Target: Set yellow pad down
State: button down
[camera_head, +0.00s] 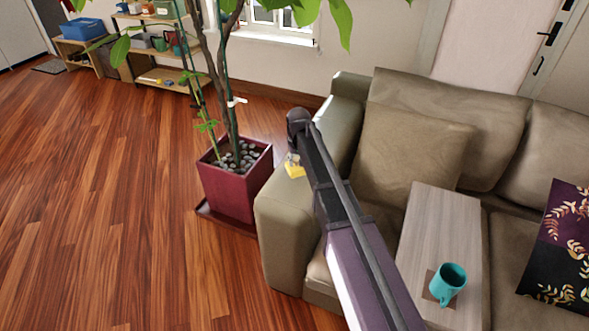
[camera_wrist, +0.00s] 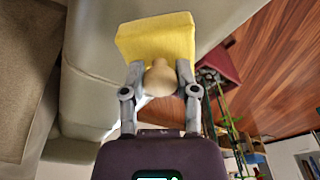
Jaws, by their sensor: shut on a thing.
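The yellow pad (camera_wrist: 155,36) shows in the wrist view, just beyond my fingertips. A rounded cream-coloured knob (camera_wrist: 160,79) sits on its near side. My gripper (camera_wrist: 158,72) is shut on the yellow pad by this knob, one finger on each side. In the head view, the yellow pad (camera_head: 295,171) shows small beside my arm, at the left armrest of the sofa (camera_head: 283,218). I cannot tell whether it touches the armrest. My arm hides most of the gripper in that view.
A potted plant in a dark red pot (camera_head: 234,188) stands left of the armrest. A wooden board (camera_head: 437,225) on the sofa holds a teal mug (camera_head: 447,281). A dark patterned cushion (camera_head: 562,245) lies at the right. The floor at left is clear. Low shelves (camera_head: 160,56) stand behind.

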aim_at(297, 164)
jog(key=shift+s+f+b, duration=0.1)
jog(key=shift+f+b, duration=1.2)
jog(key=shift+f, duration=0.35)
jog(key=shift+f, duration=0.15)
jog(key=shift+c, duration=1.8)
grip_release()
jog(key=shift+r, duration=0.25)
notch_tip(297, 164, up, 12)
jog(key=s+p, duration=0.1)
jog(key=p, duration=1.1)
jog(key=shift+s+d, duration=0.2)
jog(key=shift+d, duration=0.05)
jog(key=shift+f, duration=0.1)
